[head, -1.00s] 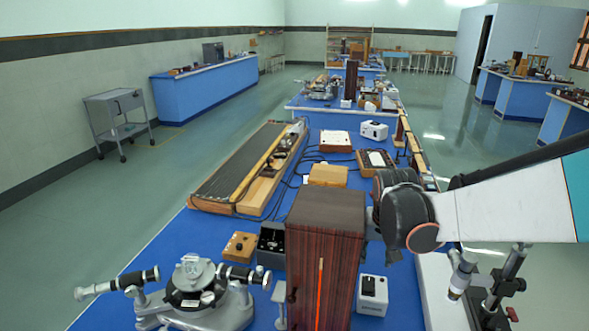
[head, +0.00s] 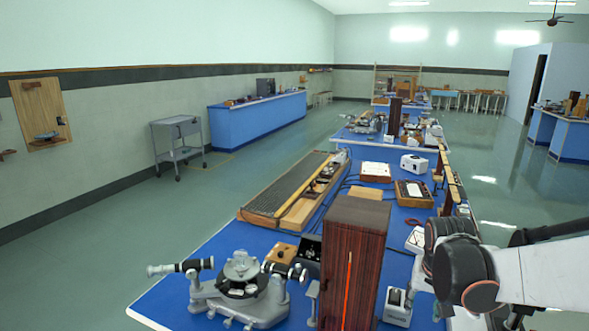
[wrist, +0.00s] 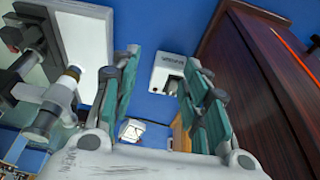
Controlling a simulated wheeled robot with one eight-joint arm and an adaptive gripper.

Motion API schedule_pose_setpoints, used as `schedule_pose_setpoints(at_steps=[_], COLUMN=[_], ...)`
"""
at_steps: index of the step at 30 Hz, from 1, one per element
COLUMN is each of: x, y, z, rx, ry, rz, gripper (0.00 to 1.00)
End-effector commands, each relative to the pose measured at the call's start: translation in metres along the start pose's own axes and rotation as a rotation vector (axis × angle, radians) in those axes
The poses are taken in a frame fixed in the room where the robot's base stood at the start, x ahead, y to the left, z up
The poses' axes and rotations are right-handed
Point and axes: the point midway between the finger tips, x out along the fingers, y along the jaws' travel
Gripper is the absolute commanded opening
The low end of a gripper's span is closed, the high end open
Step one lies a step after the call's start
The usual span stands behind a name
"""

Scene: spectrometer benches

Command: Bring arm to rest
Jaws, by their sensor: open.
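My gripper (wrist: 160,95) shows in the wrist view with its two green-padded fingers spread apart and nothing between them. It is above the blue bench top (wrist: 205,15). A small white box (wrist: 168,68) sits on the bench beyond the fingertips. A dark wooden cabinet (wrist: 265,75) stands to the right of the fingers. In the head view my arm reaches in from the right edge, and the gripper itself is hidden there.
The wooden cabinet (head: 355,235) stands tall at the near bench. A grey spectrometer (head: 240,285) stands left of it, and a small white box (head: 397,308) right of it. A long wooden track (head: 285,188) lies farther back. Open floor lies left of the bench.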

Motion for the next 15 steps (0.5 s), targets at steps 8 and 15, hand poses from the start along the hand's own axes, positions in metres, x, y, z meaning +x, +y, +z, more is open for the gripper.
schedule_pose_setpoints(at_steps=[8, 15], x=[-0.019, -0.043], y=[-0.005, -0.011], z=[0.013, 0.03], rx=[-0.02, -0.048], ry=[0.005, 0.016], rz=[-0.012, -0.03], gripper=[0.42, 0.42])
